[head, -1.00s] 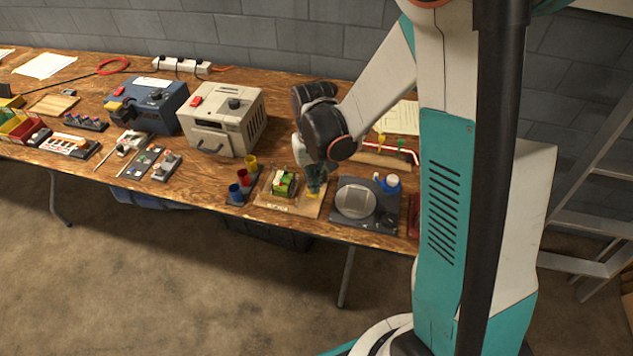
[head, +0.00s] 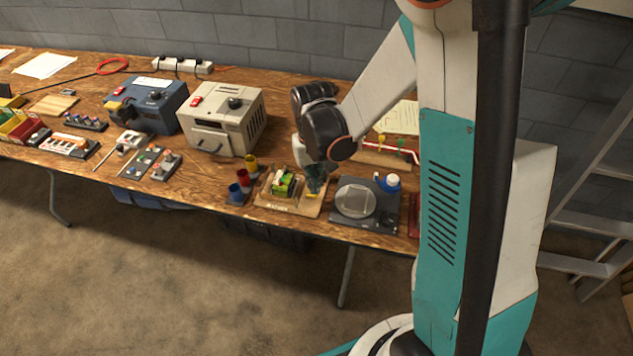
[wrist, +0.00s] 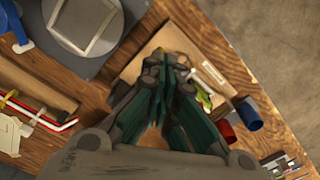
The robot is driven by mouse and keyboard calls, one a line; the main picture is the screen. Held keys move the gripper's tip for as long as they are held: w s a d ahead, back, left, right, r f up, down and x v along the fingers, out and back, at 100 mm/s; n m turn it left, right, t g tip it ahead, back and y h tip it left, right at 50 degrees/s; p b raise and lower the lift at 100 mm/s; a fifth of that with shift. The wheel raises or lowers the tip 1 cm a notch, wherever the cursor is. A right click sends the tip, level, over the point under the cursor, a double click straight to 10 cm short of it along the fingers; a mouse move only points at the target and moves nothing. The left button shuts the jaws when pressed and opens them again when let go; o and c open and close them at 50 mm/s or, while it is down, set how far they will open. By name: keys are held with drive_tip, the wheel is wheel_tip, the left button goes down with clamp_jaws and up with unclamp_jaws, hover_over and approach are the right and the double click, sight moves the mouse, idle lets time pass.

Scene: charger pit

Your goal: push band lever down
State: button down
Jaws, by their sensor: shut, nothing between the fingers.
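My gripper (head: 315,190) is shut and empty, pointing down over the right part of a wooden board (head: 277,207) near the table's front edge. On the board stands a small green and yellow device (head: 284,183), just left of my fingertips. In the wrist view the shut fingers (wrist: 170,62) cover much of the board (wrist: 172,37), and only a green and white bit of the device (wrist: 204,98) shows beside them. A yellow spot lies by the fingertips in the head view. I cannot make out the band lever clearly, nor whether the fingers touch anything.
Blue, red and yellow cups (head: 236,193) stand to the left. A beige box (head: 222,117) is behind them.

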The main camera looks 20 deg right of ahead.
drive_tip(key=shift+f+b, duration=1.2)
drive_tip(key=shift+f, duration=0.25)
drive_tip(key=shift+f+b, duration=0.5)
drive_tip(key=shift+f, duration=0.3)
drive_tip(key=shift+r+p, duration=2.7)
drive_tip(key=shift+r, duration=1.15)
drive_tip(key=s+r+n+t, duration=0.1)
drive_tip(key=s+r+t, duration=0.6)
drive_tip(key=s+r, duration=0.8)
wheel_tip(320, 180, up, 4)
